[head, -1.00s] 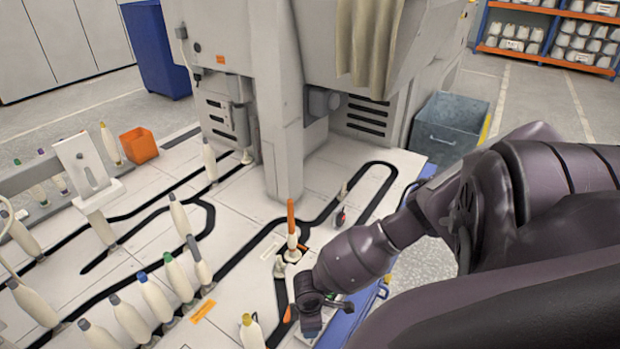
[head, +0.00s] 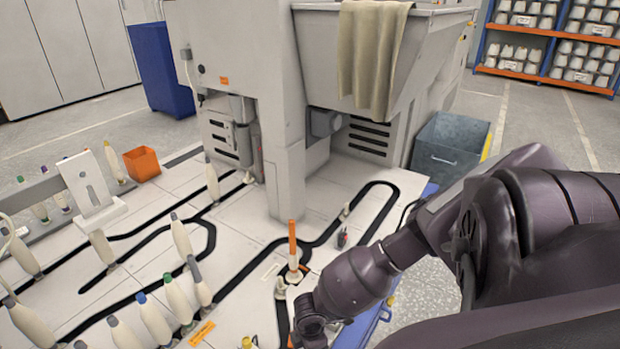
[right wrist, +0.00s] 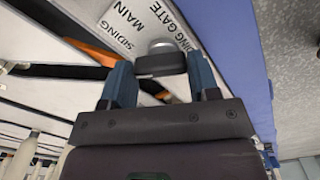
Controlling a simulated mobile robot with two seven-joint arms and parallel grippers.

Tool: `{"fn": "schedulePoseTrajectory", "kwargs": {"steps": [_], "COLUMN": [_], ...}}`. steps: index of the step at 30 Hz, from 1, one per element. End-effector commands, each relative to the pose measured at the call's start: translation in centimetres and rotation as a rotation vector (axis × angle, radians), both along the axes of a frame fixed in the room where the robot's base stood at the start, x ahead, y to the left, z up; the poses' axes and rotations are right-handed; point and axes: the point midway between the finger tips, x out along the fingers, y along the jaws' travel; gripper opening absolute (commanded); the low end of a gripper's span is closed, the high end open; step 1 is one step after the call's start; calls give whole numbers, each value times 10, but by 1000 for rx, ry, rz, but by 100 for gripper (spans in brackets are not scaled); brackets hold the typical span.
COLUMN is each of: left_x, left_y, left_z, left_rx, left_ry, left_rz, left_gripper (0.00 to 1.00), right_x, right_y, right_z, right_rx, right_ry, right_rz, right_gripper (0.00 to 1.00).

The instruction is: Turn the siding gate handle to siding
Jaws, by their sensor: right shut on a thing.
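The siding gate handle (right wrist: 160,64) is a dark block below a round grey cap in the right wrist view. The white plate (right wrist: 128,22) beside it reads SIDING, MAIN and SIDING GATE. My right gripper (right wrist: 160,78) has its two blue-grey fingers on either side of the dark block, shut on it. I cannot tell from this angle which word the handle points to. In the head view my right gripper (head: 308,338) is at the bottom edge, and its fingertips and the handle are cut off or hidden. My left gripper is not in view.
An orange strip (right wrist: 90,50) runs past the handle. A post with an orange top (head: 292,240) stands just beyond my right gripper on the white table (head: 235,240) with black tracks. Several bobbins (head: 180,300) stand to the left. The machine column (head: 283,180) is behind.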

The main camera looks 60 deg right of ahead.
Motion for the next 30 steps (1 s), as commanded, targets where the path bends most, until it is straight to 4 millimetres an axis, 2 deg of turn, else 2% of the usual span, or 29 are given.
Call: {"fn": "schedulePoseTrajectory", "kwargs": {"steps": [3,4,9,17,20,23,30], "left_x": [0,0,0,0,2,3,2], "left_y": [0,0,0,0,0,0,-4], "left_z": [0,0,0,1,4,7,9], "left_rx": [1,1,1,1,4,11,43], "left_ry": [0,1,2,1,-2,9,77], "left_rz": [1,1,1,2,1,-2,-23], "left_gripper": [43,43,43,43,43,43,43], "right_x": [-1,-1,-1,0,1,3,5], "right_y": [-1,-1,0,0,-1,-1,-1], "right_z": [-1,-1,0,1,7,21,68], "right_rx": [-2,-2,-2,-1,-1,-2,-2], "right_ry": [3,3,1,1,-3,-6,-12], "right_rz": [3,3,1,1,0,0,1], "right_gripper": [32,57,81,81,81,81,81]}}
